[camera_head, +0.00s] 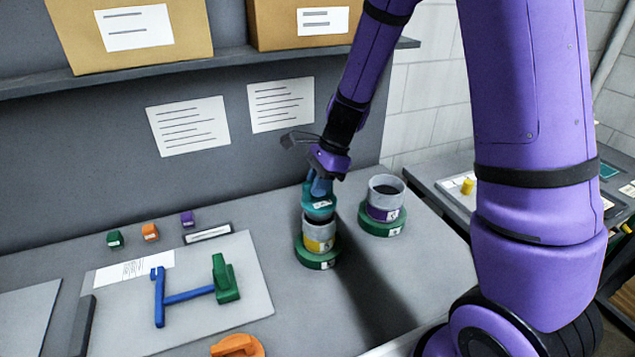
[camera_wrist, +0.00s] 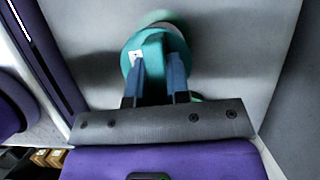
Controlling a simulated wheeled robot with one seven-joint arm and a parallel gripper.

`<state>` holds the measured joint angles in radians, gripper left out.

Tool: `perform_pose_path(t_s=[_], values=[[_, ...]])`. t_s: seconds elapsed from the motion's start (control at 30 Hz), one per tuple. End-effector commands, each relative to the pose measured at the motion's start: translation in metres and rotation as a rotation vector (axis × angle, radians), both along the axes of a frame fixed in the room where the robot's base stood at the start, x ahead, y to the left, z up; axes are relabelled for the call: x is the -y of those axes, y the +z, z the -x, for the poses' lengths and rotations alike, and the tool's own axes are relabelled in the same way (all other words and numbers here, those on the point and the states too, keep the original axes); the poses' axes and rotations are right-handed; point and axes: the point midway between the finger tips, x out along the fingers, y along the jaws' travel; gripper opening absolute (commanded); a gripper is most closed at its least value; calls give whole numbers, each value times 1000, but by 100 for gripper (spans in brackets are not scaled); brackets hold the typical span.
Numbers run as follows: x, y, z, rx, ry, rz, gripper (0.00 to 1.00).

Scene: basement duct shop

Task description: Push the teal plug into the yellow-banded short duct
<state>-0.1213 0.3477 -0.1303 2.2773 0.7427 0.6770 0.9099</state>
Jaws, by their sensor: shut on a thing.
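The teal plug (camera_head: 318,209) is held upright in my gripper (camera_head: 320,187), directly over the mouth of the yellow-banded short duct (camera_head: 319,245). The duct is grey with a yellow band and stands upright on a round green base (camera_head: 316,262). The plug's lower edge meets the duct's rim in the head view; I cannot tell how far, if at all, it is inside. In the wrist view the blue fingers (camera_wrist: 158,80) are shut on the teal plug's grip (camera_wrist: 152,50).
A purple-banded duct (camera_head: 384,202) stands open on its green base just right. Small green, orange and purple blocks (camera_head: 187,219) lie at the back left. A pale board (camera_head: 245,275) holds a blue piece (camera_head: 186,295) and a green piece (camera_head: 224,280). An orange piece (camera_head: 238,346) lies in front.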

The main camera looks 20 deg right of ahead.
Motion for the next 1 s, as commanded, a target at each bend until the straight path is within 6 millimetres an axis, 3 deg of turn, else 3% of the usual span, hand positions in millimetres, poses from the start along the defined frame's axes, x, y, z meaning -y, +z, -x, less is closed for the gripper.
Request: perform_pose_path(t_s=[1.0], values=[[0,-26,0,1,0,0,0]])
